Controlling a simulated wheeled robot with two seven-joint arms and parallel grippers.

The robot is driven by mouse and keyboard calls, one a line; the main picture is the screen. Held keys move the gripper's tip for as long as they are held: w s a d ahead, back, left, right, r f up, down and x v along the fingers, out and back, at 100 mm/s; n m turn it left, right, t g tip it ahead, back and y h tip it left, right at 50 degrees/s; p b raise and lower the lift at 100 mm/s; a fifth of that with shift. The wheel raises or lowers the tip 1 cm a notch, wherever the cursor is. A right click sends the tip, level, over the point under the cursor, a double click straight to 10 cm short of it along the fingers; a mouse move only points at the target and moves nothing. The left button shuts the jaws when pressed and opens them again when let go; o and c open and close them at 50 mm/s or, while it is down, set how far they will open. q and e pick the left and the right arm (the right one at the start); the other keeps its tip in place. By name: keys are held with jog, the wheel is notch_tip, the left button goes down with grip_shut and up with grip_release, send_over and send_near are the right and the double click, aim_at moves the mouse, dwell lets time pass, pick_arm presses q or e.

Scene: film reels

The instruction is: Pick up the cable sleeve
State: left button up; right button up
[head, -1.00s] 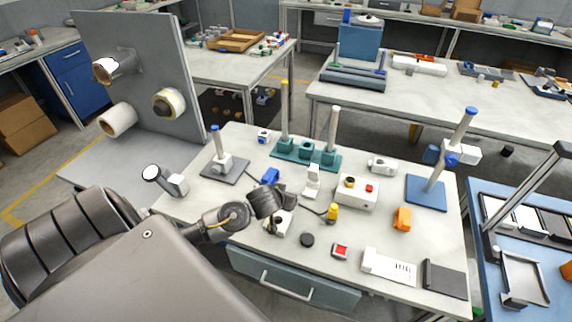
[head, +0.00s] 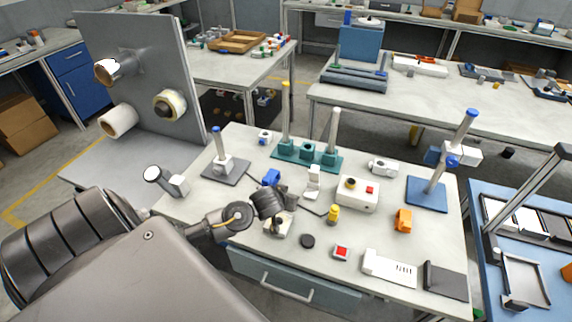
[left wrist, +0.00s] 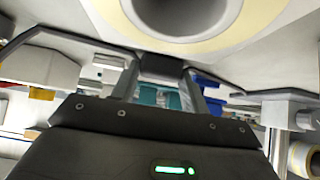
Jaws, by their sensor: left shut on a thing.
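My left gripper (head: 290,197) reaches over the near-middle of the white worktable (head: 235,215). In the left wrist view its two grey fingers (left wrist: 160,88) are closed in on a small dark piece (left wrist: 162,68) between their tips. I take this piece to be the cable sleeve; its shape is mostly hidden by the fingers, and in the head view the wrist covers most of it. I cannot tell whether it touches the table. My right gripper is not in view.
A white block (head: 276,229) sits below my wrist. A teal base (head: 284,152) with posts is behind.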

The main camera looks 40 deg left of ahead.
pick_arm(q)
jog(key=shift+r, duration=0.5)
notch_tip(320, 180, up, 3)
jog(key=shift+f+p, duration=0.15)
jog(key=shift+p, duration=0.4)
jog(key=s+d+r+p, duration=0.1)
jog(key=s+d+r, duration=0.7)
jog(key=s, duration=0.3)
jog(key=shift+s+r, duration=0.3)
jog(key=shift+r, duration=0.4)
